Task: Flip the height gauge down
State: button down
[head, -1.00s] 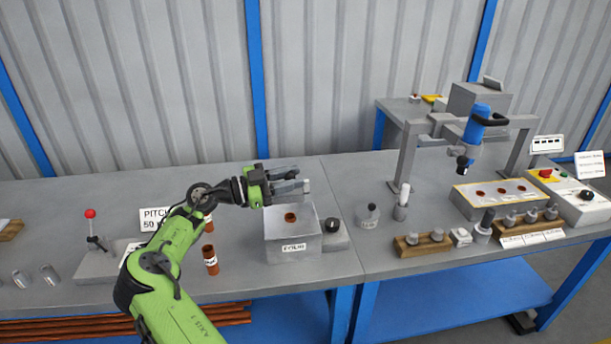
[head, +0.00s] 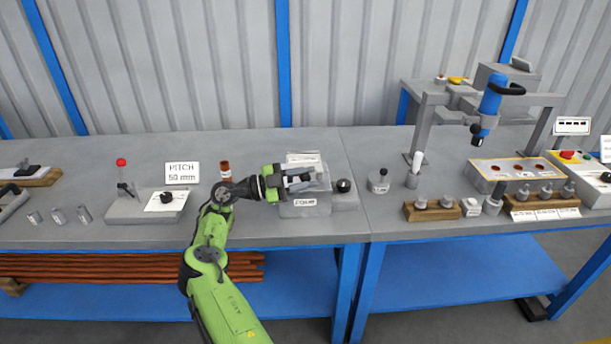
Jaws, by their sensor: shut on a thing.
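The grey block (head: 305,208) with a white label on its front stands on the bench at the picture's middle. My gripper (head: 303,183) lies across its top from the left, with its jaws shut on a small part there. That part seems to be the height gauge, but the fingers hide most of it and I cannot tell its tilt. A pale plate (head: 303,158) shows just behind and above the fingers. The copper piece seen earlier in the block's top is hidden now.
A black knob (head: 344,186) sits right of the block. A copper tube (head: 226,170) stands behind my arm. A blue tool (head: 489,105) hangs from a frame at right.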

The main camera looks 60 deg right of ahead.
jog(key=shift+f+m, duration=0.2)
jog(key=shift+m, duration=0.1)
jog(key=c, duration=0.9)
grip_release()
jog(key=p+v, duration=0.1)
jog(key=v, duration=0.6)
jog(key=shift+w+a, duration=0.15)
jog(key=shift+w, duration=0.05)
